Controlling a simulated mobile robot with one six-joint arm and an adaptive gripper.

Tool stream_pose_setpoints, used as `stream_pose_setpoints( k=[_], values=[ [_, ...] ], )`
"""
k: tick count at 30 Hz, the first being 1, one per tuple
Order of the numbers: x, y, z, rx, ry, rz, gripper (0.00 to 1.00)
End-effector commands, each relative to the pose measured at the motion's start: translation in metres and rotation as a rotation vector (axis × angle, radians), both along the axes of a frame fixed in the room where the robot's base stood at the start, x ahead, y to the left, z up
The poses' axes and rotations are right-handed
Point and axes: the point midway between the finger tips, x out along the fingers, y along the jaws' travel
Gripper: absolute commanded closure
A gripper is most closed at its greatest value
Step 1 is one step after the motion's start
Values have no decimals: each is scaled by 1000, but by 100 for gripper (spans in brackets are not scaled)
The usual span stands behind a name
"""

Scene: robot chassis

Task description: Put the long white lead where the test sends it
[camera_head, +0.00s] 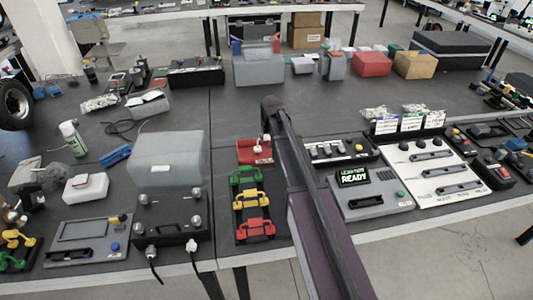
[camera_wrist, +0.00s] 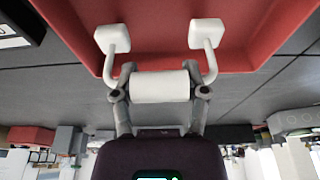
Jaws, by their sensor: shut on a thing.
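The white lead (camera_wrist: 160,86) has a thick round bar and two bent arms ending in white blocks. In the wrist view my gripper (camera_wrist: 160,92) is shut on its bar, with a finger at each end. The lead is over the red tray (camera_wrist: 265,25); whether it touches the tray is unclear. In the head view the red tray (camera_head: 245,153) sits at mid-table with part of the white lead (camera_head: 261,142) showing, and my gripper (camera_head: 268,122) is above it, mostly hidden by my arm. The tester (camera_head: 375,200) stands at right; its screen (camera_head: 353,176) reads "READY".
A rack with green, yellow and red handled leads (camera_head: 252,210) is in front of the red tray. A white slotted panel (camera_head: 432,170) with labels stands right of the tester. A black terminal box (camera_head: 172,218) is at left. Free dark table lies behind the tray.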

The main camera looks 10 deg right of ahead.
Motion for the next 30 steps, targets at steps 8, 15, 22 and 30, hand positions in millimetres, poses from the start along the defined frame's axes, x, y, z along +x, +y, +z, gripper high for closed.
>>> stream_pose_setpoints(
  k=[8,15,22,30],
  values=[
    [0,0,0,0,0,0,3],
    [0,0,0,0,0,0,3],
    [0,1,0,0,0,1,3],
    [-2,0,1,0,1,0,3]
  ],
)
